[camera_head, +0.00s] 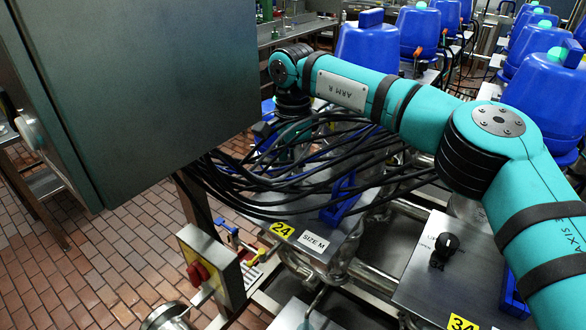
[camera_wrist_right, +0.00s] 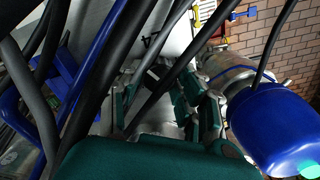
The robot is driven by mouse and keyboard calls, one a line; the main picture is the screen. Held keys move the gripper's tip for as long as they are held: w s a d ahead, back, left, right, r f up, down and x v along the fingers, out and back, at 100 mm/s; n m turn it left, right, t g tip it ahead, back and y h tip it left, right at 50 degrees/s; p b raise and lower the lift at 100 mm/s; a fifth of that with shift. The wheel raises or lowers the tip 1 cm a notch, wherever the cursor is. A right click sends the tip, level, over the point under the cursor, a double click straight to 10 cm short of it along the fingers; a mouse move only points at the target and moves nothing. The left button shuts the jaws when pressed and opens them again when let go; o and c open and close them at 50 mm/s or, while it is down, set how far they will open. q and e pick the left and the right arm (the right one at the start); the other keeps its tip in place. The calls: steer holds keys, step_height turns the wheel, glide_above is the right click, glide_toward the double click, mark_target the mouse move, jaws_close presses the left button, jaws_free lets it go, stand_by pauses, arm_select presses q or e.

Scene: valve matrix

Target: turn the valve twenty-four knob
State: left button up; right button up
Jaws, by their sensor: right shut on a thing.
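The yellow 24 label (camera_head: 283,229) and a "SIZE M" label (camera_head: 313,242) sit on a grey metal plate (camera_head: 335,243) in the head view. My right gripper (camera_head: 290,150) reaches down over the far part of this plate, partly hidden by black cables. In the right wrist view its green-padded fingers (camera_wrist_right: 163,95) close around a small dark knob (camera_wrist_right: 157,73), which appears to be the valve twenty-four knob. Cables cross in front, so the exact contact is hard to see. The knob is hidden in the head view. My left gripper is not in view.
A bundle of black cables (camera_head: 320,172) hangs across my right gripper. A large grey cabinet (camera_head: 130,90) blocks the left. Blue valve heads (camera_head: 375,45) line the back. Valve 34's knob (camera_head: 444,247) is at right.

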steer(key=m+b, duration=0.1)
steer(key=m, duration=0.5)
steer(key=shift+r, duration=0.1)
stand_by(0.5)
steer(key=o, duration=1.1)
steer(key=shift+o, duration=0.2)
step_height(320, 180, up, 12)
